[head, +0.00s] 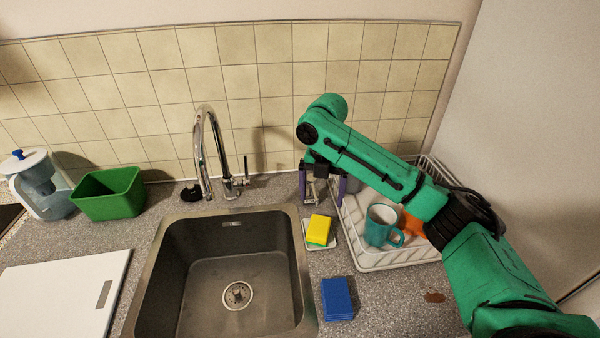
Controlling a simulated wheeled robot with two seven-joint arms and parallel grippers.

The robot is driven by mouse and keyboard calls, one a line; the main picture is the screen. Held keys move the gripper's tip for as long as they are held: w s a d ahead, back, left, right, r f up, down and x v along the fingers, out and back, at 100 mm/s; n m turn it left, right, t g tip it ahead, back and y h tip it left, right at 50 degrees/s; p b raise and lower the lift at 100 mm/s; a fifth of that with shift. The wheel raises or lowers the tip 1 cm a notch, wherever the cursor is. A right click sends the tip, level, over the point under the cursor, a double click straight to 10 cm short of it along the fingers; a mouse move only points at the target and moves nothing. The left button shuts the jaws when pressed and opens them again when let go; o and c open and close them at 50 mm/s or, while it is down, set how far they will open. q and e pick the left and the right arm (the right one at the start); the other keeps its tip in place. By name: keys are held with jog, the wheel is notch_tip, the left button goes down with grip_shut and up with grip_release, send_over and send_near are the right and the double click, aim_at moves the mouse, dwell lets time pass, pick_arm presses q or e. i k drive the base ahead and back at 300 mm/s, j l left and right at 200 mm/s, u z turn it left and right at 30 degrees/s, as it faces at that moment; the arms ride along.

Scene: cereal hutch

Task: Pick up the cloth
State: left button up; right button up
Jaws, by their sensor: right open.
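A blue folded piece that looks like the cloth (337,299) lies flat on the counter, right of the sink's front right corner. My right gripper (321,200) is open, with its fingers pointing down, at the back of the counter behind the yellow sponge. It is well behind the blue cloth and apart from it. I cannot tell whether anything stands between its fingers. My left gripper is out of view.
The yellow and green sponge (318,229) sits on a small white dish (331,243). A white dish rack (375,262) at right holds a teal mug (381,226) and something orange (411,224). The sink (192,275), tall faucet (211,150), green box (108,195) and white board (55,290) are left.

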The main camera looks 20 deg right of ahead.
aim_at(336, 302)
jog(key=k, duration=1.5)
